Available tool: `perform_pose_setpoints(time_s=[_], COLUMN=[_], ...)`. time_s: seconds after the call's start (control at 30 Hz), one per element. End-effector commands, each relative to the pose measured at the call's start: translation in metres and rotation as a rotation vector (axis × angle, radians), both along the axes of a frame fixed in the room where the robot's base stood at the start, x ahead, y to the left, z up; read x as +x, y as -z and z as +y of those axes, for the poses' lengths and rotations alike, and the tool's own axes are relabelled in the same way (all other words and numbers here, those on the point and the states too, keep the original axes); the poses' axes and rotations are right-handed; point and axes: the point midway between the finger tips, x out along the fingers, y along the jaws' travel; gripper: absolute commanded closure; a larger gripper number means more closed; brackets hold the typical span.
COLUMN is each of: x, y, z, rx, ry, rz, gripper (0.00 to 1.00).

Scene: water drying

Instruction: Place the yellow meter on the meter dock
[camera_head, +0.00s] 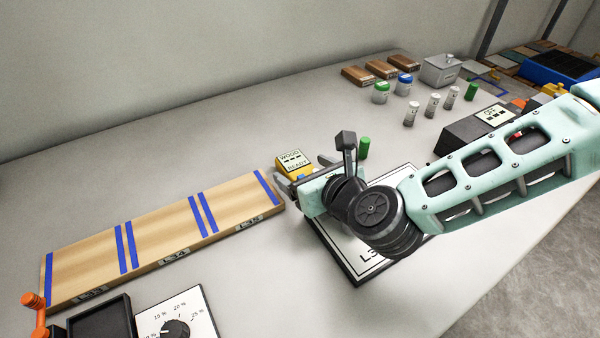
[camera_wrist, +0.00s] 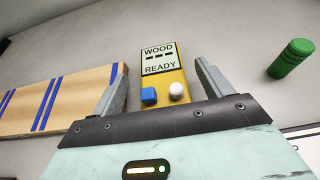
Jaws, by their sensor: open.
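The yellow meter (camera_head: 293,162), with a pale screen reading "WOOD" and "READY", is on the bench just past the right end of the long wooden board. In the wrist view the meter (camera_wrist: 178,83) shows a blue and a white button and lies between the two fingers, with a gap on each side. My gripper (camera_head: 296,182) is open and close to the meter; its open fingers also show in the wrist view (camera_wrist: 161,80). No part is clearly marked as the meter dock; a black shallow tray (camera_head: 100,318) stands at the lower left.
The wooden board (camera_head: 165,232) with blue stripes lies left of my gripper. A green cylinder (camera_head: 364,148) stands just right of it, also in the wrist view (camera_wrist: 291,58). A white labelled plate (camera_head: 340,250) is partly under my arm. Jars and blocks stand behind. The bench behind the board is clear.

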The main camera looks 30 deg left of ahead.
Motion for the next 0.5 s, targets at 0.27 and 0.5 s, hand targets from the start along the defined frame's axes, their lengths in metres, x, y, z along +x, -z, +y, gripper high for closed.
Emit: perform_pose_setpoints(time_s=[0.27, 0.5], x=[0.0067, 0.0065], y=[0.0055, 0.0053], z=[0.0108, 0.0105], rx=[-0.001, 0.000], ry=[0.001, 0.001], rz=[0.000, 0.000], gripper=[0.22, 0.58])
